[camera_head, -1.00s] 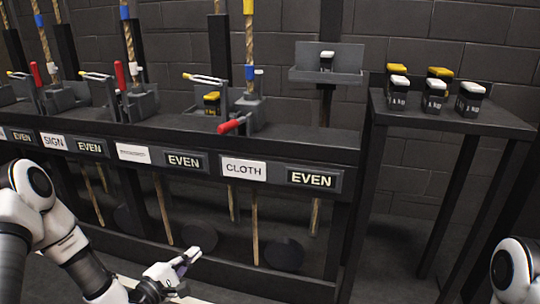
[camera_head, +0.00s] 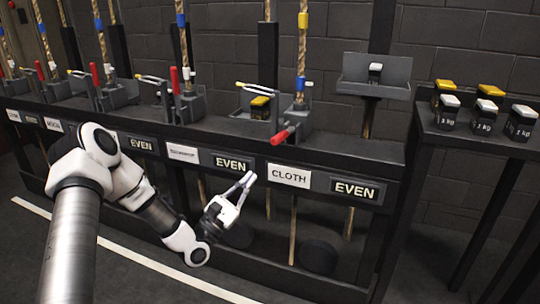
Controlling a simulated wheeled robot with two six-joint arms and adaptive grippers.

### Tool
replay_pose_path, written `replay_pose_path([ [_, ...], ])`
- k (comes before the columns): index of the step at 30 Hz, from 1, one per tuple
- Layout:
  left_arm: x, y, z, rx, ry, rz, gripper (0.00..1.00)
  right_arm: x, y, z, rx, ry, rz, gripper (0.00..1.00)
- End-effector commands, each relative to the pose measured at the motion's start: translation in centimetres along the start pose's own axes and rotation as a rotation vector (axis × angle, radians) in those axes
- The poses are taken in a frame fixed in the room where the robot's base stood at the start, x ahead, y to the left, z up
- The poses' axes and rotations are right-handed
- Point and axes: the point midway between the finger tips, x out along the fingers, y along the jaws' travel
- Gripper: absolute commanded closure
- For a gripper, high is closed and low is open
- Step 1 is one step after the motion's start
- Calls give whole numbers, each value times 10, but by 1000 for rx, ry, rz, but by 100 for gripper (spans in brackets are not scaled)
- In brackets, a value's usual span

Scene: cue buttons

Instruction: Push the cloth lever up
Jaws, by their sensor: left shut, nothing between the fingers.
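The cloth lever has a red handle (camera_head: 284,135) that points down and toward me, above the white CLOTH sign (camera_head: 289,175). A rope (camera_head: 302,50) with yellow and blue bands rises behind it. My left gripper (camera_head: 247,181) is shut and empty, in front of the rack between the EVEN plate (camera_head: 231,163) and the CLOTH sign. It is below and left of the red handle, apart from it. My right gripper is not in view.
Other levers with upright red handles (camera_head: 174,80) line the black rack (camera_head: 345,150) to the left. A side table (camera_head: 470,141) at right holds several black weights with white or yellow tops. A wall shelf (camera_head: 375,88) holds one more.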

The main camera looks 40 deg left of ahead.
Motion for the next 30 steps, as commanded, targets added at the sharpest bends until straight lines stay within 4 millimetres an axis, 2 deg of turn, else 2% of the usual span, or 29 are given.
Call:
replay_pose_path([
  [1, 10, -2, -1, 3, -5, -2, 100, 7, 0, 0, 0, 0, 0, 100],
  [8, 61, -3, -1, 4, -4, -2, 100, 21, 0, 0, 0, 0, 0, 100],
  [12, 78, -1, 18, 0, -3, 1, 100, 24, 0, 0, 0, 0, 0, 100],
  [18, 88, 0, 28, 0, 0, 0, 100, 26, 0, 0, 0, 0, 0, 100],
  [30, 89, 1, 31, -2, 7, -2, 100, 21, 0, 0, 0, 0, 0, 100],
])
